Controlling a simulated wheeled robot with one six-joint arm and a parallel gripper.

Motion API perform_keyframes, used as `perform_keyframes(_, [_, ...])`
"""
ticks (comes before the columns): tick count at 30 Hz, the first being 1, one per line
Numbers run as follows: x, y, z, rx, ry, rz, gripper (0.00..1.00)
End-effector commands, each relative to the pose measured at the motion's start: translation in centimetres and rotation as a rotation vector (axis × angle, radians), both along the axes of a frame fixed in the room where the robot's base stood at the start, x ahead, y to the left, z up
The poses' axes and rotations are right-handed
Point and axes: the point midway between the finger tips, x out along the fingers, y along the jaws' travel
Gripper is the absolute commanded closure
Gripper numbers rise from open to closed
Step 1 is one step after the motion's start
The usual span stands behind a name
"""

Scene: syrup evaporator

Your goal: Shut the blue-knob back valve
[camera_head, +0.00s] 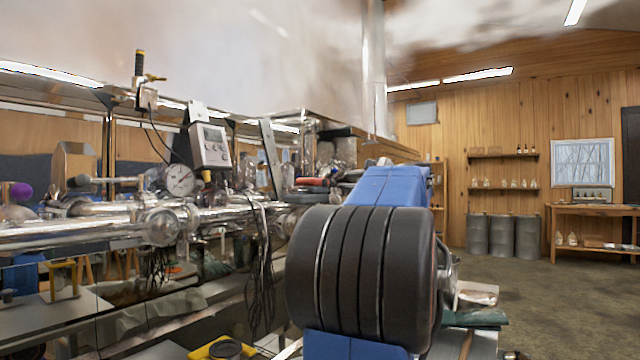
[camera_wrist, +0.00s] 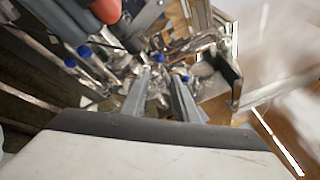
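Several small blue knobs show in the wrist view on shiny metal pipework. One blue knob (camera_wrist: 84,51) and a second blue knob (camera_wrist: 70,62) sit at the upper left. Another blue knob (camera_wrist: 162,58) lies just beyond my fingers. I cannot tell which one is the back valve, nor whether it is open or shut. My gripper (camera_wrist: 161,78) points towards the pipework with a gap between its two grey fingers, and I see nothing held. In the head view my arm hides part of the pipework, and no blue knob can be made out.
A pressure gauge (camera_head: 180,180), a grey meter box (camera_head: 209,146) and hanging black cables (camera_head: 262,260) stand by the pipes. Drums (camera_head: 502,236) stand at the back wall. The floor (camera_head: 560,300) at right is clear.

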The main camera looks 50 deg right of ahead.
Motion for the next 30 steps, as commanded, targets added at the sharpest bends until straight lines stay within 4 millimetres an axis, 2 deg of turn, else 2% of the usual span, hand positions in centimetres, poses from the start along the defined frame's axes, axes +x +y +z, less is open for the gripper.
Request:
perform_keyframes(4, [0.4, -0.1, -0.3, -0.004, 0.002, -0.007, 0.73])
perform_keyframes(8, [2.0, -0.5, -0.2, -0.005, 0.002, -0.004, 0.73])
perform_keyframes(30, [14.1, -4.3, -0.3, -0.003, 0.002, -0.004, 0.73])
